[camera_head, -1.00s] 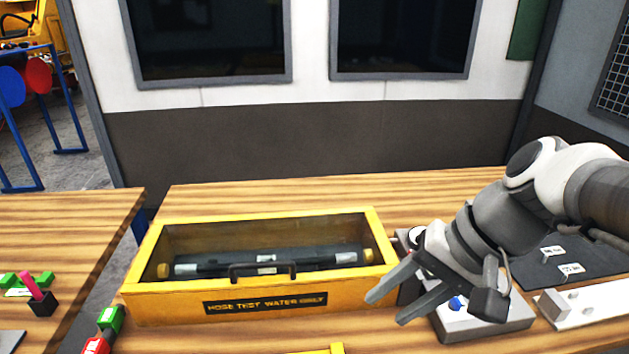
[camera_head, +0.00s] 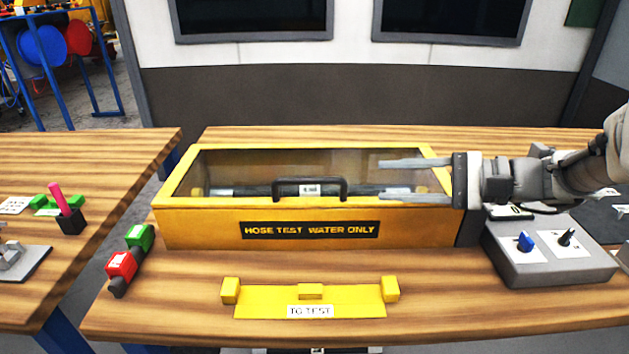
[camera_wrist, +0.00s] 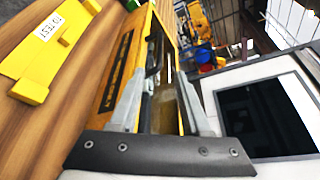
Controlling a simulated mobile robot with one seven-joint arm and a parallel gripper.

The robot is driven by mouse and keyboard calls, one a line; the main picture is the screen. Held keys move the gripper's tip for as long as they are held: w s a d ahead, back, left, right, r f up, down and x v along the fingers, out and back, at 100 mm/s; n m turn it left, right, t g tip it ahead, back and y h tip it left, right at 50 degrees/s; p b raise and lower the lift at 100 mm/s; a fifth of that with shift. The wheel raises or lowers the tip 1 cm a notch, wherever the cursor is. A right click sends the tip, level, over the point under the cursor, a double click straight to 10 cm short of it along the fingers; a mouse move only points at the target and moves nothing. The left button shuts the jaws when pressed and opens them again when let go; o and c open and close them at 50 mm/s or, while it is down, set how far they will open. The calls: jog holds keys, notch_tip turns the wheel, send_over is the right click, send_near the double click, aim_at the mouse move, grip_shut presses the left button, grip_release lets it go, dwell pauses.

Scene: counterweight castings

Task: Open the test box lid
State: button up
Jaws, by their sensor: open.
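The yellow test box (camera_head: 200,228) stands on the wooden table, labelled "HOSE TEST WATER ONLY". Its clear, yellow-framed lid (camera_head: 330,150) appears closed, with a black handle (camera_head: 310,183) at the front edge. A dark hose with pale bands shows through the lid. My gripper (camera_head: 382,180) is at the right end of the box, its two fingers apart and pointing left toward the handle. The fingers are empty, and the handle is left of their tips. In the wrist view the open fingers (camera_wrist: 170,60) extend along the box, and the handle (camera_wrist: 154,52) shows near the left finger.
A yellow "TO TEST" rack (camera_head: 310,300) lies in front of the box. A grey control box (camera_head: 550,255) with a blue knob stands at the right. Green (camera_head: 139,237) and red (camera_head: 121,265) blocks are at the left. Bare table lies behind the box.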

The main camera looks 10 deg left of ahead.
aim_at(321, 181)
jog(key=b+x, duration=0.1)
jog(key=x, duration=1.3)
jog(key=shift+w+a+f+b, duration=0.1)
jog(key=shift+a+f+b, duration=0.05)
jog(key=shift+a+b, duration=0.2)
grip_shut()
jog(key=shift+d, duration=0.1)
dwell(0.5)
